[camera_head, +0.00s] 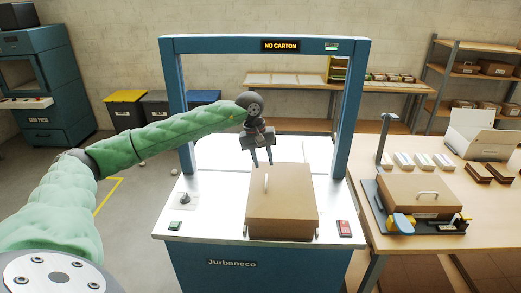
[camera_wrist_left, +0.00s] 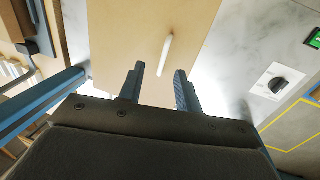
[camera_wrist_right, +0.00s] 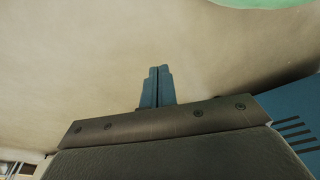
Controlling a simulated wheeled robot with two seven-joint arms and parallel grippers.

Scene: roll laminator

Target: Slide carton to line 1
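A brown carton (camera_head: 285,212) with a pale upright handle (camera_head: 267,183) on its top lies on the white bed (camera_head: 200,228) of the blue machine, near the front edge. My left gripper (camera_head: 263,163) is open and empty at the carton's far left corner, fingers pointing down. In the left wrist view its fingers (camera_wrist_left: 160,85) are spread over the carton (camera_wrist_left: 120,35), with the handle (camera_wrist_left: 165,55) just beyond the fingertips, not gripped. My right gripper (camera_wrist_right: 156,72) is shut and empty against a plain wall background; it is not in the head view. I cannot make out line 1.
The blue frame (camera_head: 354,110) arches over the bed, with a sign (camera_head: 281,45) reading NO CARTON. A black knob (camera_head: 185,198), green button (camera_head: 175,226) and red switch (camera_head: 345,228) sit near the front. A wooden table (camera_head: 400,238) stands right, holding another handled box (camera_head: 422,193).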

